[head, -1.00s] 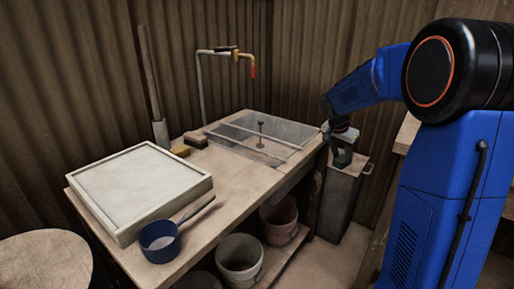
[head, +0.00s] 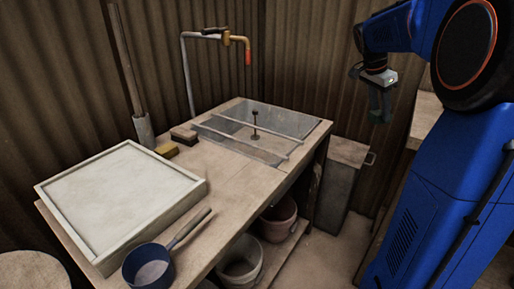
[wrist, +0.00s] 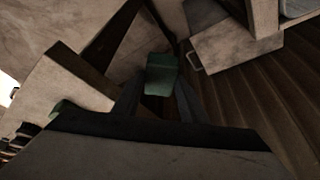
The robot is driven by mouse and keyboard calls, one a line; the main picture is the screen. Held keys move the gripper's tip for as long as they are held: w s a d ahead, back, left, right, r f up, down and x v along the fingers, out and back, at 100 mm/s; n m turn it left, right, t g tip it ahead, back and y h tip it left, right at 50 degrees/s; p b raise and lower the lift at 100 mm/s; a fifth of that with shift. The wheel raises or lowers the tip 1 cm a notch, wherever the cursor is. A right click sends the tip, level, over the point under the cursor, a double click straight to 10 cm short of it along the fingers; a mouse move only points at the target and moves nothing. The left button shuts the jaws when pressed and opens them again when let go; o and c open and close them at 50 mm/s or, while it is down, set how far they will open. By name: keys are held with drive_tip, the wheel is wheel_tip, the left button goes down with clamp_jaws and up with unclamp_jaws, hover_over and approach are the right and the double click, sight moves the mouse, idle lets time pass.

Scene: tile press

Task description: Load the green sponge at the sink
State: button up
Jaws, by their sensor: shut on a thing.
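My gripper (head: 380,106) hangs pointing down at the upper right of the head view, in the air above and right of the grey bin. It is shut on the green sponge (wrist: 161,75), which shows between the fingers in the wrist view. In the head view the sponge is small and dark and hard to tell from the fingers. The sink (head: 222,137) is a basin set in the far end of the wooden bench, left of my gripper and well apart from it. Two pale bars and a dark upright stem (head: 255,122) show at the basin.
A tap (head: 235,40) rises behind the sink. The bench also holds a yellow sponge (head: 167,150), a dark brush-like block (head: 184,136), a white framed slab (head: 120,195) and a blue pan (head: 149,266). Buckets stand below. A grey bin (head: 343,185) stands right of the bench.

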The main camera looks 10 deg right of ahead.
drive_tip(key=shift+w, duration=0.1)
idle(0.3)
drive_tip(key=w+a+f+t+y, duration=0.2)
drive_tip(key=w+a+t, duration=0.1)
drive_tip(key=w+a, duration=2.35)
wheel_tip(320, 180, down, 19)
drive_tip(key=shift+m, duration=0.3)
idle(0.7)
idle(0.6)
wheel_tip(320, 180, up, 17)
idle(2.1)
